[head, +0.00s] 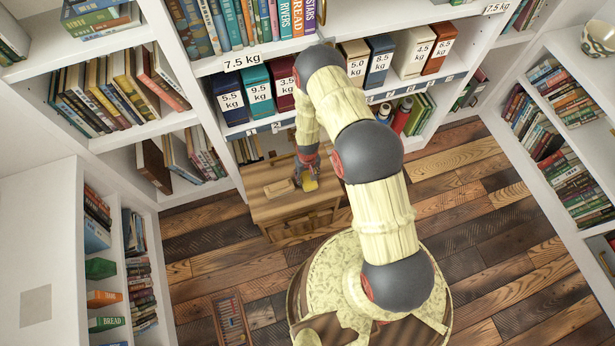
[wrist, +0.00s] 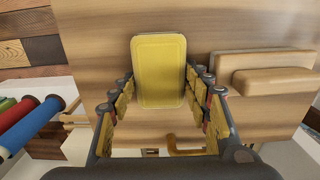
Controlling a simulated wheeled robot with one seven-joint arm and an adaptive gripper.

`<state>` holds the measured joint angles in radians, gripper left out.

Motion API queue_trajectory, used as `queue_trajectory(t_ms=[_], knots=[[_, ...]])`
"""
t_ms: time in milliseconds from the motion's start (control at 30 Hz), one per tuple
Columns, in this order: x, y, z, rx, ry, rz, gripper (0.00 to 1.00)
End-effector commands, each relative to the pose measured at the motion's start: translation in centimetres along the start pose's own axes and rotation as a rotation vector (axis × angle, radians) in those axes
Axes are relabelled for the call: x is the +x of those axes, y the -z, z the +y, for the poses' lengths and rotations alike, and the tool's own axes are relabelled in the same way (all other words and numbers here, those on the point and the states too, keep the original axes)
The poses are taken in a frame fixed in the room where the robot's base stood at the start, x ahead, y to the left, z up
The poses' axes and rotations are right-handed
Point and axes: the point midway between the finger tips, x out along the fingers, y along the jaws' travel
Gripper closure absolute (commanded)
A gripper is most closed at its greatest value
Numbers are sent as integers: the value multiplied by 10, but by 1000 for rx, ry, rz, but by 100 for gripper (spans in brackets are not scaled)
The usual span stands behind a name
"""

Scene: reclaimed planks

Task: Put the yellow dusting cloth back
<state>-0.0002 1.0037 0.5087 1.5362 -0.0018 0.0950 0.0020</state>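The yellow dusting cloth (wrist: 159,70) shows in the wrist view as a flat, rounded yellow rectangle against a wooden surface. In the head view a small yellow patch of it (head: 311,186) shows at my gripper, over the top of a small wooden cabinet (head: 290,212). My gripper (wrist: 160,78) is open, with one finger on each side of the cloth's lower part. I cannot tell whether the fingertips touch it. In the head view my gripper (head: 307,183) points down at the cabinet top and partly hides the cloth.
A pale wooden block-like piece (wrist: 265,70) lies right of the cloth in the wrist view. Shelves with books and weight-labelled boxes (head: 259,90) stand behind the cabinet. A bookcase (head: 560,110) stands at the right. A tray (head: 231,325) lies on the floor; the plank floor (head: 480,220) at right is clear.

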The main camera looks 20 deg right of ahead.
Motion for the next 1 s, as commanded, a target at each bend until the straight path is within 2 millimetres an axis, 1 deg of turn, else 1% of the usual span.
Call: queue_trajectory(t_ms=[67, 300, 667, 767, 867, 1000], knots=[[0, 0, 0, 0, 0, 0, 48], [0, 0, 0, 0, 0, 0, 34], [-2, 0, 0, 0, 0, 0, 34], [-11, 1, 0, 0, 0, 2, 34], [-29, 1, 0, 0, 0, 1, 34], [-59, 1, 0, 0, 0, 2, 34]])
